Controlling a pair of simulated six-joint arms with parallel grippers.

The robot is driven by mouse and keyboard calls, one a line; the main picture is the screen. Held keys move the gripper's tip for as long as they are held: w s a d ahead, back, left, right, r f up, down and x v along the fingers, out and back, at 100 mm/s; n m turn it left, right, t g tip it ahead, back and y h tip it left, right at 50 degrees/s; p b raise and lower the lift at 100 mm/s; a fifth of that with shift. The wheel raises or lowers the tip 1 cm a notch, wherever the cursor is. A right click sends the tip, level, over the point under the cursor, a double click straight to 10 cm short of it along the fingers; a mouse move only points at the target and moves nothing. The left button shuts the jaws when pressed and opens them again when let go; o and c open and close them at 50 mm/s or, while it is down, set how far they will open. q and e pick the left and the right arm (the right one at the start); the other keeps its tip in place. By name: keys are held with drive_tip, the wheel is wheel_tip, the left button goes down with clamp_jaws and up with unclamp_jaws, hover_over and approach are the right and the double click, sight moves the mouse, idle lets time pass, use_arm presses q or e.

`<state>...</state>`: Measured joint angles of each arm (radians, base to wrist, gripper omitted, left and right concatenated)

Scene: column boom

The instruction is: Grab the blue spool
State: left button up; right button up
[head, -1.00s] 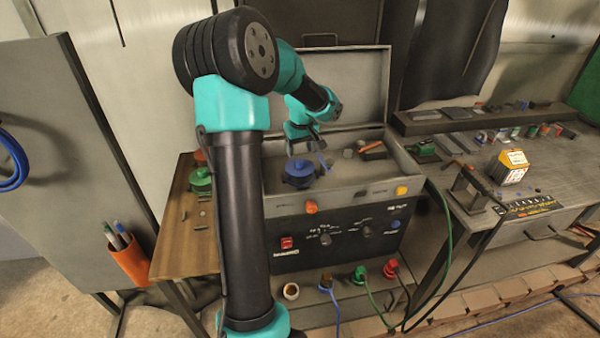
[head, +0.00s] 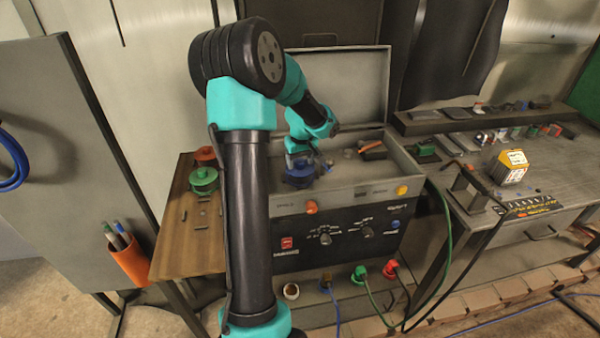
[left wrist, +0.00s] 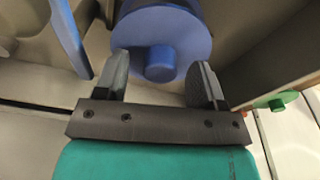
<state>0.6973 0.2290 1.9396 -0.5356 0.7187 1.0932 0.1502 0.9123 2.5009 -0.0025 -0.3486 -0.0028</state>
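The blue spool (head: 297,180) sits in the open top tray of the grey machine, toward its left side. My left gripper (head: 301,160) is right above it and hides part of it. In the left wrist view the blue spool (left wrist: 165,32) shows its round flange and a small knob. The fingers of my left gripper (left wrist: 160,82) are apart, one on each side of the knob, near the flange's edge. I cannot tell whether they touch it. My right gripper is not in view.
The tray's raised lid (head: 345,90) stands behind. An orange-handled tool (head: 371,146) lies in the tray, right of the spool. Green (head: 203,178) and red (head: 206,155) spools are on the wooden side table. A cluttered workbench (head: 470,215) is at right.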

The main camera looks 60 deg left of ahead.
use_arm(q)
clamp_jaws()
idle(0.4)
